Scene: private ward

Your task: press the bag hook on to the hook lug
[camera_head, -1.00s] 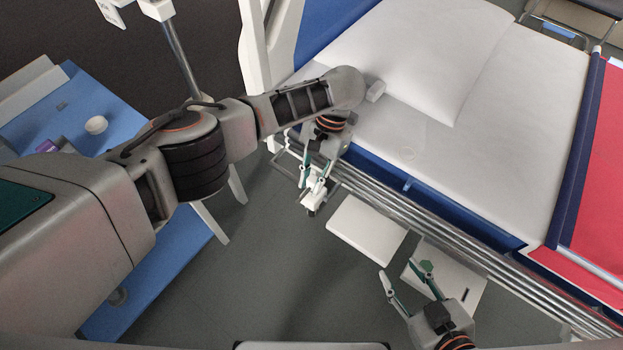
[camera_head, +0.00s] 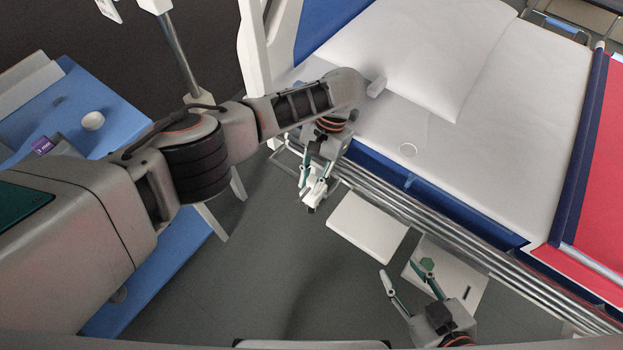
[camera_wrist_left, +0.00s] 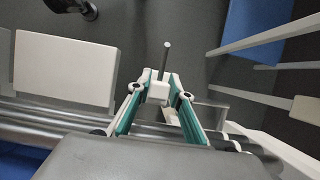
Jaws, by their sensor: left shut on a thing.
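My left gripper (camera_head: 313,184) is shut on a small white block with a thin grey rod, likely the bag hook (camera_head: 313,195), beside the bed's metal side rail. In the left wrist view the white block (camera_wrist_left: 158,91) sits between the green-padded fingers of the left gripper (camera_wrist_left: 158,88), its rod (camera_wrist_left: 166,60) pointing up in the picture. I cannot make out a hook lug; the arm and gripper cover part of the rail (camera_head: 430,225). My right gripper (camera_head: 405,272) is open and empty at the lower right.
The bed (camera_head: 480,150) with a pillow fills the right side. Two white panels (camera_head: 368,227) lie low beside the rail. A blue table (camera_head: 60,110) with a white cup (camera_head: 92,120) stands at left. A pole (camera_head: 180,55) rises behind my left arm. Grey floor is open in front.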

